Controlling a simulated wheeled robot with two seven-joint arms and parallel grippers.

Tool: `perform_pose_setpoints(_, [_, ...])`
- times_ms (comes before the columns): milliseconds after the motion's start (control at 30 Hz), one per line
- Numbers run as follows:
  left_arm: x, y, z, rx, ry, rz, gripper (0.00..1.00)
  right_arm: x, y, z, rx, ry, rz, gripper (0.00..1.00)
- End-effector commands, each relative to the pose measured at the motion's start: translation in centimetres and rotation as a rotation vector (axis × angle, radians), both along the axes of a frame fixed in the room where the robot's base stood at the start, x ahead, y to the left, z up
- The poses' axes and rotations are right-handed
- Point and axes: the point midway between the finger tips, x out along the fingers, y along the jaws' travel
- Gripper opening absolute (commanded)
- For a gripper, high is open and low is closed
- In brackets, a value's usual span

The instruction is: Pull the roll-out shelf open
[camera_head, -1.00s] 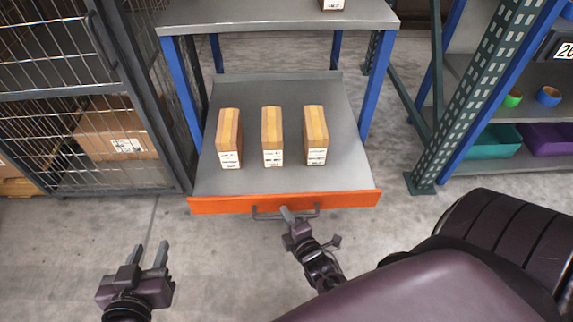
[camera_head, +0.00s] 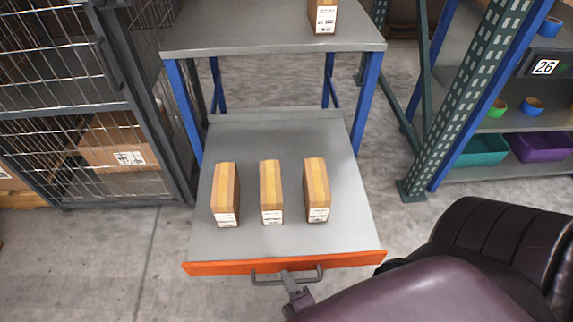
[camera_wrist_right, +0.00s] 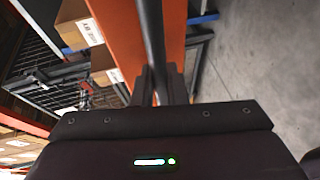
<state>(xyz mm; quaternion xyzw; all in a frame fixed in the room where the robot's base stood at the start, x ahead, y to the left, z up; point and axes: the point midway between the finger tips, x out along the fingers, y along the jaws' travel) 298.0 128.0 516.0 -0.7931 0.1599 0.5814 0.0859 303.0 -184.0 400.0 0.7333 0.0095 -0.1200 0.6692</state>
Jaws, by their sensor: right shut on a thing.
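The roll-out shelf (camera_head: 290,227) is a grey tray with an orange front edge (camera_head: 225,267), pulled out from the blue-legged table. Three tan boxes stand on it: the left box (camera_head: 225,193), the middle box (camera_head: 271,190) and the right box (camera_head: 317,188). A grey bar handle (camera_head: 266,281) is fixed to the orange front. My right gripper (camera_head: 288,277) is shut on the handle near its middle. The right wrist view shows the handle bar (camera_wrist_right: 151,40) between the fingers (camera_wrist_right: 155,85), beside the orange front (camera_wrist_right: 110,15). My left gripper is out of the head view.
The table top (camera_head: 270,32) bears another box (camera_head: 324,15). A wire cage (camera_head: 70,150) stands left. A green rack post (camera_head: 455,95) and shelving with a teal bin (camera_head: 483,149) and a purple bin (camera_head: 540,146) stand right. Floor at lower left is clear.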

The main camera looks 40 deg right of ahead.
Motion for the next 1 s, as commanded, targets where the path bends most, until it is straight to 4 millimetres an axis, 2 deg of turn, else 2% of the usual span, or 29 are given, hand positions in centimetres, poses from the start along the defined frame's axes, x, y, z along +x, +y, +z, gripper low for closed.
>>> perform_pose_setpoints(100, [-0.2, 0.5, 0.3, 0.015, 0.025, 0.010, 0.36, -1.6, 1.1, 0.1, 0.004, 0.003, 0.003, 0.00])
perform_pose_setpoints(300, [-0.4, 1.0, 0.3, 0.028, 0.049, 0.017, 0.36, -2.9, 1.9, 0.0, 0.003, 0.001, 0.002, 0.00])
perform_pose_setpoints(767, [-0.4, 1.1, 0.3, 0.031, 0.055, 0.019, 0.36, -3.2, 2.1, -0.1, 0.003, 0.000, 0.003, 0.00])
perform_pose_setpoints(800, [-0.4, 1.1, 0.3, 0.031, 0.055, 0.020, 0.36, -3.2, 2.1, -0.1, 0.003, 0.000, 0.003, 0.16])
perform_pose_setpoints(933, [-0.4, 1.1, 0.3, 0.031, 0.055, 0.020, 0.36, -3.2, 2.0, 0.0, 0.001, 0.000, 0.002, 0.33])
perform_pose_setpoints(1000, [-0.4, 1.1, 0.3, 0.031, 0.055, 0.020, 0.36, -3.2, 2.0, 0.0, 0.001, -0.001, 0.002, 0.34])
